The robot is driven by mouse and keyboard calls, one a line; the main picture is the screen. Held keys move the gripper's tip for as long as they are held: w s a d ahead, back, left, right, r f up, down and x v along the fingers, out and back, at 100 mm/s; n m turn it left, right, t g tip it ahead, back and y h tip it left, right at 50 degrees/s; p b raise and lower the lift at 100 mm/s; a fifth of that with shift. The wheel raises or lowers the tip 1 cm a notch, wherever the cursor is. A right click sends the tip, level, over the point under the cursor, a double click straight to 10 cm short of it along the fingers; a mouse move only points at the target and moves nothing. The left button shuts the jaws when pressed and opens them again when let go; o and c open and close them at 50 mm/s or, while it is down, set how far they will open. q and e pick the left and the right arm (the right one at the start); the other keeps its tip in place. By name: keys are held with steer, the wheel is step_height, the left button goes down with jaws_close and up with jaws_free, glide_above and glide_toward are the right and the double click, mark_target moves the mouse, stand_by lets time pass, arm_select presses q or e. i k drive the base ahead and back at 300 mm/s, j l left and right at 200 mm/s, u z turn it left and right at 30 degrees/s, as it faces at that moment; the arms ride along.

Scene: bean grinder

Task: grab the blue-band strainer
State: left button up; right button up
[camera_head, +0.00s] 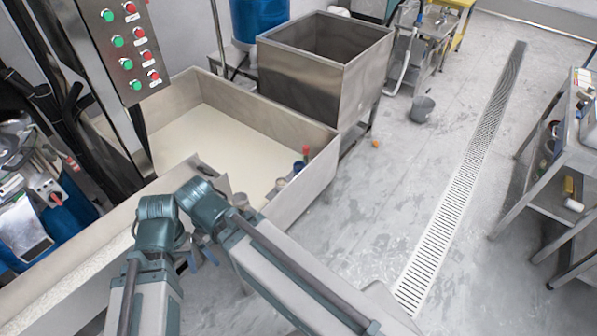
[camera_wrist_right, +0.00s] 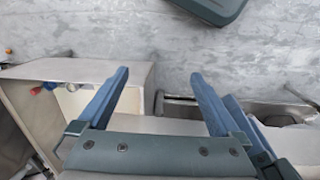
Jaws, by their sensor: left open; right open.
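A small blue item (camera_head: 298,166) is at the right end of the shallow trough, beside a red-topped item (camera_head: 306,150). They are too small to tell whether the blue one is the blue-band strainer. A blue item (camera_wrist_right: 50,86) and a red one (camera_wrist_right: 36,91) also show inside the trough wall in the right wrist view. My left gripper (camera_head: 199,258) is open and empty in front of the trough, partly hidden by my arms. My right gripper (camera_wrist_right: 157,95) is open with nothing between its blue fingers; it cannot be made out in the head view.
The trough (camera_head: 318,175) holds a pale, flat fill. A deep steel bin (camera_head: 300,75) stands behind it. A button panel (camera_head: 125,40) hangs at the upper left. A grey bucket (camera_head: 422,108) and floor drain (camera_head: 465,180) are right. A shelf cart (camera_head: 570,150) stands far right.

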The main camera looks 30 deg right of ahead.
mark_target(298, 165)
steer(key=l+z, duration=0.1)
steer(key=z, duration=0.25)
steer(key=i+l+z, duration=0.1)
steer(key=z, duration=0.25)
steer(key=i+z, duration=0.15)
steer(key=z, duration=0.15)
steer(key=i+l+z, duration=0.25)
steer(key=i, duration=0.25)
steer(key=i+l+z, duration=0.25)
steer(key=i, duration=0.65)
